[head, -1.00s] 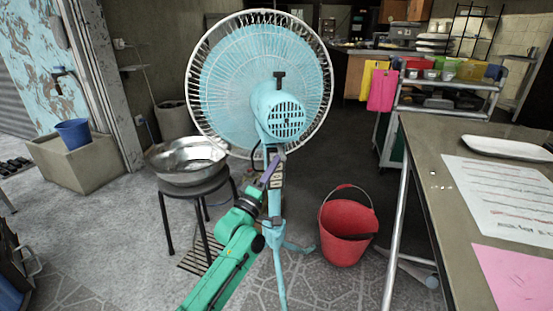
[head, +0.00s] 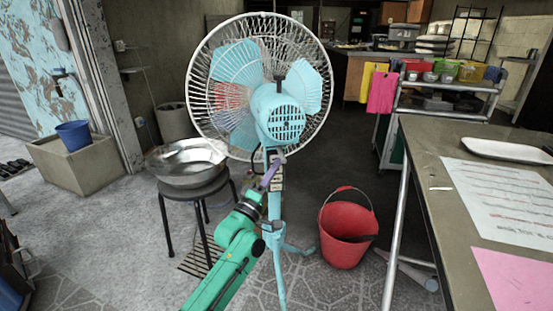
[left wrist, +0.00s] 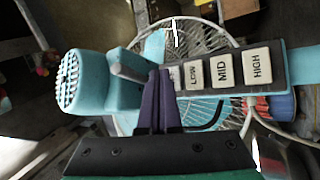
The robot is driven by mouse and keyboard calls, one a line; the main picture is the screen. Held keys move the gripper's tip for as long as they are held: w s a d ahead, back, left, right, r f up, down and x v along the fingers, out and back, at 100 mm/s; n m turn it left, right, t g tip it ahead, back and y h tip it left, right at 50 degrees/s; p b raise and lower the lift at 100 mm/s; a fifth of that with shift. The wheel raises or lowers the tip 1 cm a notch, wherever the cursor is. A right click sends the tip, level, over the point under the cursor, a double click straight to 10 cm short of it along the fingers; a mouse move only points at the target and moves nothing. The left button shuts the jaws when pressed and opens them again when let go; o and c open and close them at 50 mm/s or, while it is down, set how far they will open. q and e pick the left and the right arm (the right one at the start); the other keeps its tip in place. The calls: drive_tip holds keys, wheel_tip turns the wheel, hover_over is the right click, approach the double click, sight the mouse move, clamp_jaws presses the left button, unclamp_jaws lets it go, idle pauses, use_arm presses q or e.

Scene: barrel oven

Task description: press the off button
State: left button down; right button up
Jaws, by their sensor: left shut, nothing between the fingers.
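A light blue standing fan (head: 282,112) with a round wire guard shows its back in the head view. Its control panel (left wrist: 290,70) fills the upper right of the left wrist view, with white keys marked LOW (left wrist: 194,75), MID (left wrist: 222,71) and HIGH (left wrist: 257,67). Another pale key (left wrist: 175,77) shows partly beside LOW; my fingers hide most of it and its label. My left gripper (left wrist: 160,72) is shut and empty, its purple fingertips at that key; I cannot tell whether they touch it. In the head view the left gripper (head: 272,172) is at the fan's post. My right gripper is not in view.
A metal bowl (head: 187,164) sits on a dark stool (head: 199,192) left of the fan. A red bucket (head: 344,240) stands on the floor to the right. A table (head: 418,168) with papers and a white tray (head: 507,149) fills the right side.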

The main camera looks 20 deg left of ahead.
use_arm(q)
drive_tip(key=shift+s+d, duration=0.15)
drive_tip(key=shift+s, duration=0.25)
drive_tip(key=s+p, duration=0.1)
drive_tip(key=s+d+p, duration=0.1)
drive_tip(key=s+p, duration=0.1)
drive_tip(key=s+d+p, duration=0.1)
drive_tip(key=shift+s+d, duration=0.1)
drive_tip(key=shift+s, duration=0.15)
